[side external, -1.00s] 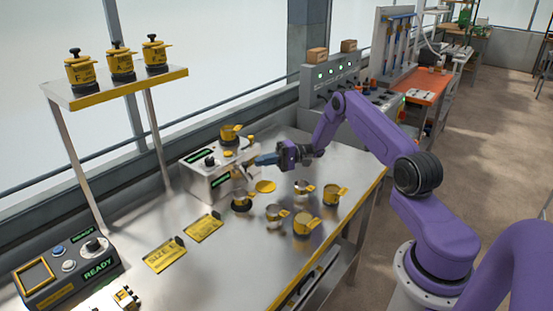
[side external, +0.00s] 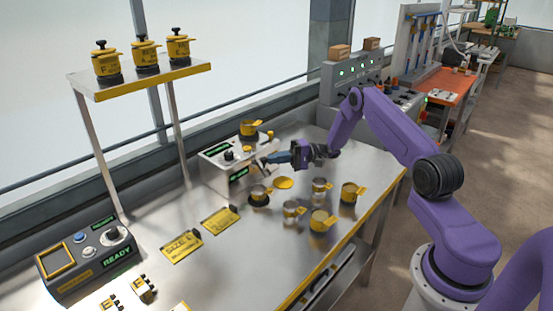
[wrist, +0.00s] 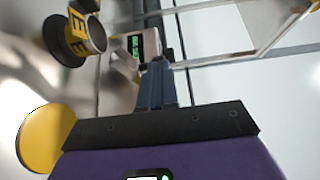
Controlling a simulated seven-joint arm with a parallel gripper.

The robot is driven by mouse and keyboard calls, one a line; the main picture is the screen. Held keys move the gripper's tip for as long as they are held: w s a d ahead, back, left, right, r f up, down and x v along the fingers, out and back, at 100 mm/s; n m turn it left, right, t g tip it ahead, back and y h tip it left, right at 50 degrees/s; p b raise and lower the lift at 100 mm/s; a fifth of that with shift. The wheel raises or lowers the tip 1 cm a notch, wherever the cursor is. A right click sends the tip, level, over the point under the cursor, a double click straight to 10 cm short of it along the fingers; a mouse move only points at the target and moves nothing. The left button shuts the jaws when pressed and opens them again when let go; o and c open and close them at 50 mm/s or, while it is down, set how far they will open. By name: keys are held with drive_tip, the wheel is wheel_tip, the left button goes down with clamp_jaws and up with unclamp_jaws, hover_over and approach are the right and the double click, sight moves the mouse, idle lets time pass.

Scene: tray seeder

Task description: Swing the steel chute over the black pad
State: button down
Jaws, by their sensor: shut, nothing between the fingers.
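The seeder box (side external: 226,166) has green displays and carries a yellow hopper (side external: 249,130) on top. A short steel piece, which looks like the chute (side external: 261,165), shows at its right side, by my fingertips; whether they touch it I cannot tell. My gripper (side external: 268,160) has blue fingers, shut and empty. In the wrist view the fingers (wrist: 157,68) point at the box (wrist: 141,46). A steel cup with a yellow band (side external: 259,192) stands on a dark round base, which looks like the black pad (side external: 258,205), below and in front of the fingertips. The chute is unclear in the wrist view.
A yellow disc (side external: 284,183) lies right of the cup. Several yellow-marked cups, one of them here (side external: 322,221), stand on the steel table to the right. Yellow plates (side external: 220,220) lie in front. A shelf (side external: 150,82) with labelled hoppers and a READY console (side external: 88,262) stand left.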

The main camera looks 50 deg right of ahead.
sight(270, 173)
drive_tip(key=shift+s+a+m+t, duration=0.1)
drive_tip(key=shift+a+m+t, duration=0.2)
drive_tip(key=shift+t, duration=0.1)
drive_tip(key=shift+a+m+t+h, duration=0.5)
drive_tip(key=shift+m+t+h, duration=0.4)
drive_tip(key=shift+h, duration=0.1)
drive_tip(key=shift+a+m+t+h, duration=0.5)
drive_tip(key=shift+m+t+h, duration=0.3)
drive_tip(key=shift+t+h, duration=0.15)
drive_tip(key=shift+a, duration=0.4)
